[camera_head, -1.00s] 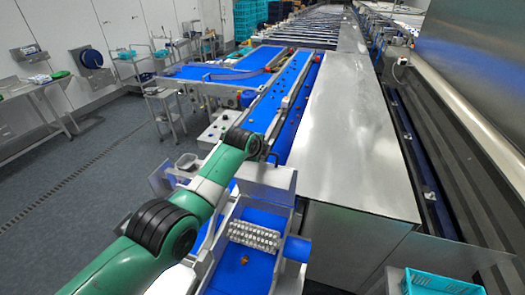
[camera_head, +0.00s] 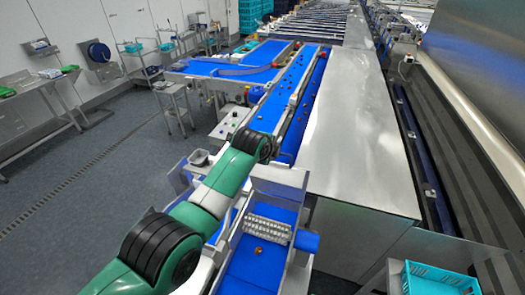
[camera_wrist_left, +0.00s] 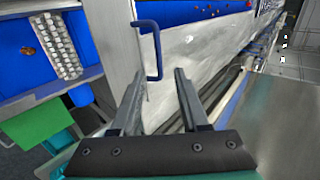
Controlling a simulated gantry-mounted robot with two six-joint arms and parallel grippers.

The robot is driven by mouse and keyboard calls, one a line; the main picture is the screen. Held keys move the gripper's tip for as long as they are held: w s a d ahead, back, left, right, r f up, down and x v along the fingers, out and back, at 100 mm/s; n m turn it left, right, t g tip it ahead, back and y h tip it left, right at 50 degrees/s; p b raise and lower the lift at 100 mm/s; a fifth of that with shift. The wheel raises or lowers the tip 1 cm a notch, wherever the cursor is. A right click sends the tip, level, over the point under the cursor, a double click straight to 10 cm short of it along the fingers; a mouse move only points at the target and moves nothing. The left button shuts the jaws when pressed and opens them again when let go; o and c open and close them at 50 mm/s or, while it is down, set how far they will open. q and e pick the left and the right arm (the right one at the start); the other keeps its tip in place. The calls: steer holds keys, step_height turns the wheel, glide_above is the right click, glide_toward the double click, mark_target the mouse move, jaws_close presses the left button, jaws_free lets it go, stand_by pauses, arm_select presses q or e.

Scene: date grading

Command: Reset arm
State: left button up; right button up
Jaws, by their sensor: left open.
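My left arm (camera_head: 225,170), green with black joints, reaches in from the lower left in the head view and ends above the conveyor line. Its gripper is not clearly visible there. In the left wrist view my left gripper (camera_wrist_left: 160,75) has its two grey fingers spread, with nothing between them. It hangs over the bright metal surface (camera_wrist_left: 205,40). A blue bracket-shaped handle (camera_wrist_left: 155,50) shows by the fingertips; its distance from them is unclear. My right gripper is in neither view.
A brown date (camera_head: 258,250) lies on the near blue belt (camera_head: 250,275), below a studded metal roller (camera_head: 268,231). Small dates dot the long blue belt (camera_head: 292,88). A turquoise crate (camera_head: 440,279) stands at lower right. The grey floor (camera_head: 80,180) at left is open.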

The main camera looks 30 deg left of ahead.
arm_select(q)
steer(key=shift+w+d, duration=0.1)
steer(key=s+d+r+n+t+h, duration=0.1)
steer(key=s+d+r+t, duration=0.15)
steer(key=r, duration=0.45)
steer(key=s+d+r+n+t, duration=0.1)
steer(key=d+r+n+t, duration=0.2)
steer(key=r, duration=0.5)
steer(key=s+d+r+t+h, duration=0.1)
steer(key=s+d+r+t, duration=0.2)
steer(key=r, duration=0.4)
steer(key=s+r+n+t+h, duration=0.1)
steer(key=s+r+n+t, duration=0.4)
steer(key=s+r, duration=0.4)
steer(key=s+r+n+t+h, duration=0.1)
steer(key=s+r+n+t, duration=0.3)
steer(key=s+r, duration=0.5)
steer(key=shift+s+d+n+t, duration=0.4)
steer(key=shift+s+n, duration=0.5)
steer(key=shift+s, duration=1.85)
